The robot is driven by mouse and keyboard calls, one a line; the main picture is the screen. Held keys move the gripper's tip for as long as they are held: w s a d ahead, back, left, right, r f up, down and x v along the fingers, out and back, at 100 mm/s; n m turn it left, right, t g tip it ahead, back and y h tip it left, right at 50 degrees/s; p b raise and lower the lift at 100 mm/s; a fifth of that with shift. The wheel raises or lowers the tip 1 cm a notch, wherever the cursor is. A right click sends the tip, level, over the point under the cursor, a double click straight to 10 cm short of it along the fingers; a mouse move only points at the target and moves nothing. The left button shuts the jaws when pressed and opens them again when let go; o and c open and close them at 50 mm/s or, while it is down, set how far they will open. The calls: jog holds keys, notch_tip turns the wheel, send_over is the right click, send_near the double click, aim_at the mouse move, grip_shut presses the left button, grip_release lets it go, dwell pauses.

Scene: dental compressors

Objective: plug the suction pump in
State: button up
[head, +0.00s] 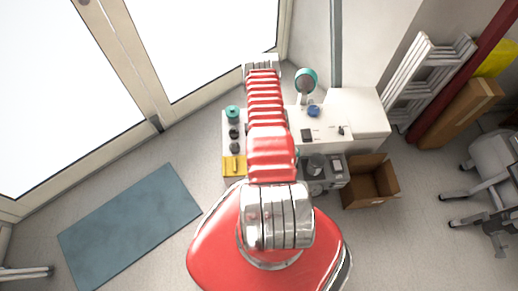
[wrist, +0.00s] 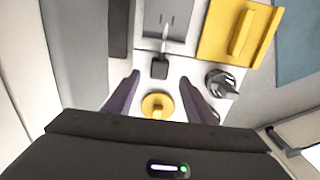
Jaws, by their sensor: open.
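In the wrist view my gripper (wrist: 160,79) is open, its two dark purple fingers apart. A round yellow knob-like piece (wrist: 157,105) on the white surface shows between the fingers, and I see no contact. Just beyond the fingertips is a small black block (wrist: 160,68), perhaps a plug, with a thin pale strip running up from it onto a grey panel (wrist: 178,30). I cannot tell which thing is the suction pump or where its socket is. In the head view my red arm covers much of the bench, and the fingers cannot be made out.
A yellow block (wrist: 240,30) and a round metal fitting (wrist: 220,83) lie right of the fingers. In the head view, a white bench (head: 355,108), an open cardboard box (head: 372,185) and a ladder (head: 425,75) stand right. A blue mat (head: 130,225) lies on clear floor left.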

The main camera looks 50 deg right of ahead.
jog(key=shift+f, duration=0.2)
jog(key=shift+f, duration=2.6)
jog(key=c, duration=1.1)
